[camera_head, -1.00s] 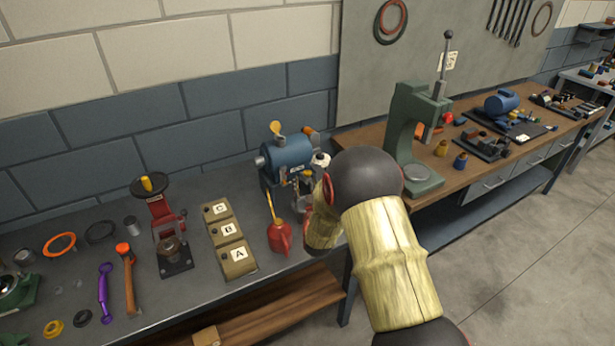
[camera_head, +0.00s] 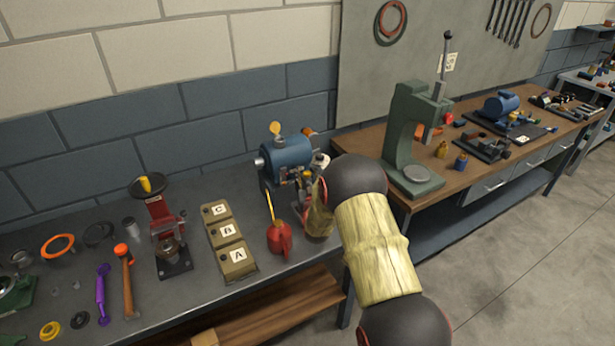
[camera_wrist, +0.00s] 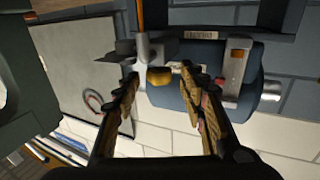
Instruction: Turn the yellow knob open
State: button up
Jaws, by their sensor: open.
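The blue machine (camera_head: 287,158) stands at the back right of the grey bench, with a flat yellow piece (camera_head: 275,128) on top. In the wrist view its blue body (camera_wrist: 185,100) lies across the middle, with grey metal fittings. A rounded yellow knob (camera_wrist: 159,77) shows there in front of the body. My gripper (camera_wrist: 161,74) is open, with one finger on each side of the knob in the picture. I cannot tell whether either finger touches it. In the head view my arm hides part of the machine's front and most of my gripper.
A red oil can (camera_head: 280,238) with a thin yellow spout stands close left of my arm. Boxes marked A, B and C (camera_head: 228,240) and a red press (camera_head: 163,220) are farther left. A green press (camera_head: 408,150) stands on the wooden bench to the right.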

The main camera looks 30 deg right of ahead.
grip_shut()
dwell(0.5)
